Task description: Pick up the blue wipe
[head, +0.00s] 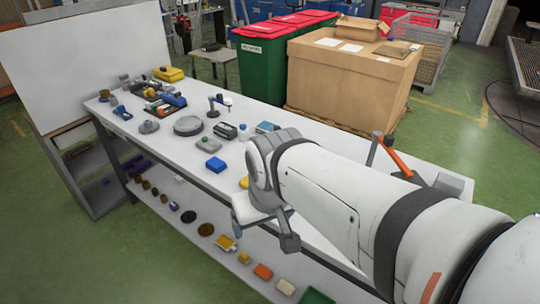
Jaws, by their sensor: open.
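A small bright blue block-like item (215,165) lies on the white bench top, left of my arm. A flatter pale blue piece (266,127) lies farther back, beside the wrist. I cannot tell for sure which of the two is the wipe. My gripper (264,230) points down at the end of the arm, over the front edge of the bench in the picture. It is open, and I see nothing held in it. The arm and wrist hide the bench behind them.
The bench (180,155) carries several small tools and parts, a grey disc (188,125) and a yellow case (169,74). Its lower shelf (205,258) holds several small items. A red-and-grey clamp-like tool (393,153) stands at the right. A large cardboard box (345,85) stands behind.

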